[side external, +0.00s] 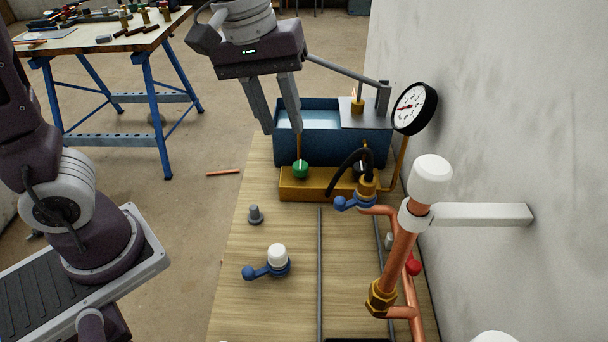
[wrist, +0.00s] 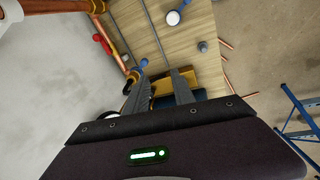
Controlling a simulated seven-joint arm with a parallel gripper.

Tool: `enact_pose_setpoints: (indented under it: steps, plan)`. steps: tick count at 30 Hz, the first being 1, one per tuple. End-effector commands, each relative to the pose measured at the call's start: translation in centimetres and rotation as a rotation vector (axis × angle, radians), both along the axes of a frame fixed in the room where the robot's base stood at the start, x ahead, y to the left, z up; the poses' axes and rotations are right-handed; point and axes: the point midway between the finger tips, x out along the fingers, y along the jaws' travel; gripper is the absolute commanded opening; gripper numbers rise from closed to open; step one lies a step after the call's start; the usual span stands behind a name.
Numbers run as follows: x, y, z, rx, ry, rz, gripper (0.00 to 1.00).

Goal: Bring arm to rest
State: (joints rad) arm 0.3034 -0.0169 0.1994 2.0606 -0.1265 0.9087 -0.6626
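My gripper (side external: 283,130) hangs over the wooden bench, in front of the blue tank of a pump unit (side external: 320,155). Its two fingers are apart with nothing seen between them. The wrist view also shows my gripper (wrist: 166,70) with a gap between the fingers and the pump's brass-coloured base beyond. In the side view the fingertips appear just above the green knob (side external: 300,169) on that base (side external: 310,190). I cannot tell how far above it they are.
A round gauge (side external: 414,108) and grey pump lever (side external: 345,74) are close right. Copper pipework (side external: 400,255) and a white wall (side external: 510,120) bound the right side. A blue-handled valve (side external: 270,264) and grey fitting (side external: 255,215) stand on the bench. A blue-legged worktable (side external: 100,35) is back left.

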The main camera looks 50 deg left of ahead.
Motion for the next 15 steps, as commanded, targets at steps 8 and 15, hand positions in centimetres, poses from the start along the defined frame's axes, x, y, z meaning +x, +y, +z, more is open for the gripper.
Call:
enact_pose_setpoints:
  steps: [8,15]
  plan:
    - [-12.3,4.8,2.3,0.237,-0.301,-0.470,0.30]
    - [-14.4,5.4,1.4,0.328,-0.338,-0.570,0.30]
